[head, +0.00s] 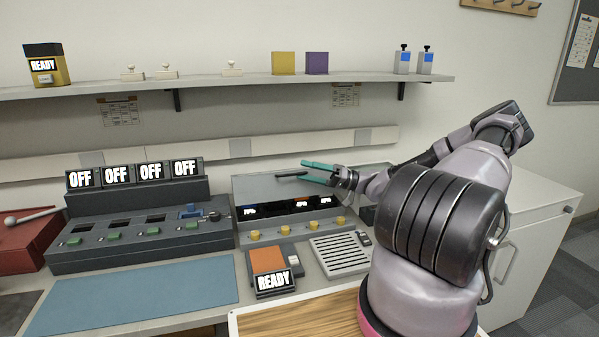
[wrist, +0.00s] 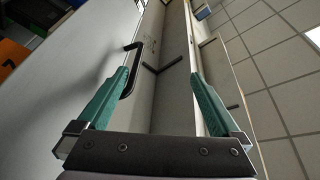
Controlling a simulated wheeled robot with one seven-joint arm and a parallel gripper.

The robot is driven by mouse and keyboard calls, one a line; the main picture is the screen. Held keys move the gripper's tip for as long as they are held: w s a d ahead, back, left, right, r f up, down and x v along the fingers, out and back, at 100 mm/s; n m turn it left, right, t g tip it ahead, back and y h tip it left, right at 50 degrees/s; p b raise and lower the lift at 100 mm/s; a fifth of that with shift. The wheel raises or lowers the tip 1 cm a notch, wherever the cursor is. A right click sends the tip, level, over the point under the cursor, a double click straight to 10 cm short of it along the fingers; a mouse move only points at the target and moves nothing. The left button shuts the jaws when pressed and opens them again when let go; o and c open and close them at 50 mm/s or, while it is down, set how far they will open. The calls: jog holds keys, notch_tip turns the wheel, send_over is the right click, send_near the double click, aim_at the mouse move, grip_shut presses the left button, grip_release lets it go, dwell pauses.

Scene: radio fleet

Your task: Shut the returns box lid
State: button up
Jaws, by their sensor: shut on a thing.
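The returns box (head: 290,233) is a grey case at the back of the bench, with several small lit displays inside and several yellow knobs along its front. Its grey lid (head: 255,188) stands raised at the back; its pale face fills the left of the wrist view (wrist: 60,90). A dark bar handle (head: 288,176) is on the lid and also shows in the wrist view (wrist: 132,72). My gripper (head: 304,172), with teal fingers, is at the handle.
A charger bank with OFF signs (head: 140,235) stands to the left. An orange-topped READY unit (head: 270,270) and a slatted grey panel (head: 340,254) are in front of the box. A shelf (head: 220,86) runs above. A blue mat (head: 135,297) lies clear at the front left.

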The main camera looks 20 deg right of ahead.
aim_at(298, 174)
jog(key=shift+s+d+r, duration=0.2)
jog(key=shift+s+d, duration=0.1)
jog(key=shift+d, duration=0.35)
jog(key=shift+s+d+r, duration=0.2)
jog(key=shift+s+d, duration=0.05)
jog(key=shift+d, duration=0.4)
jog(key=shift+s+d, duration=0.5)
jog(key=shift+d, duration=0.25)
jog(key=c, duration=0.5)
jog(key=shift+f+v, duration=0.15)
jog(key=shift+v, duration=0.85)
jog(key=shift+f+v, duration=0.1)
jog(key=shift+v, duration=0.9)
jog(key=shift+o, duration=1.4)
jog(key=shift+a, duration=0.1)
jog(key=w+a+m, duration=0.2)
jog(key=a, duration=0.2)
jog(key=w+a+m+h, duration=0.1)
jog(key=w+a+m, duration=0.1)
jog(key=a, duration=0.2)
jog(key=w+a+f+m, duration=0.1)
jog(key=w+a+m, duration=0.1)
jog(key=w+a, duration=0.1)
jog(key=shift+a+m+h, duration=0.3)
jog(key=shift+a+h, duration=0.1)
jog(key=shift+a, duration=0.05)
